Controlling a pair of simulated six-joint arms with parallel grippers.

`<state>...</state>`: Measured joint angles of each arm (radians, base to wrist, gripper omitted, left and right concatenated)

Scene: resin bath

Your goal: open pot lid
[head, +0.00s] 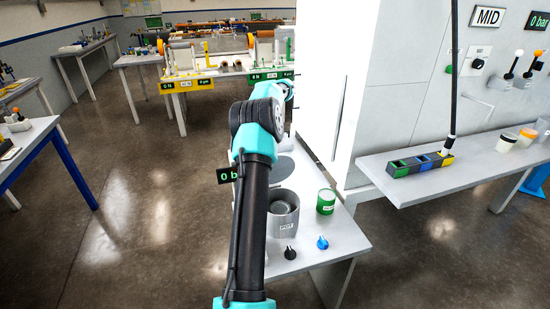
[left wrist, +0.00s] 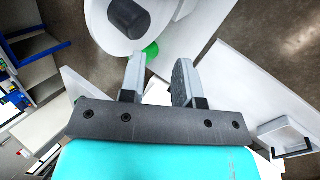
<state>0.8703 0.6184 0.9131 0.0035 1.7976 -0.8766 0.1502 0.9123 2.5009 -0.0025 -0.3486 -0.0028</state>
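The grey pot (head: 290,222), labelled POT, stands on the small white table in the head view, partly behind my arm. Its top shows a rim around a recessed grey interior. A flat grey disc (head: 284,168) lies behind it; I cannot tell if it is the lid. In the left wrist view, a pale rounded thing (left wrist: 105,34) with a dark knob-like part (left wrist: 128,18) is ahead of the fingers; I cannot tell what it is. My left gripper (left wrist: 158,68) is open, with nothing visibly held between its fingers. My right gripper is not in view.
A green can (head: 326,202) stands right of the pot. A black knob (head: 290,253) and a blue knob (head: 322,242) are at the front of the table. A tall white cabinet (head: 325,75) rises behind and to the right. Open floor lies left.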

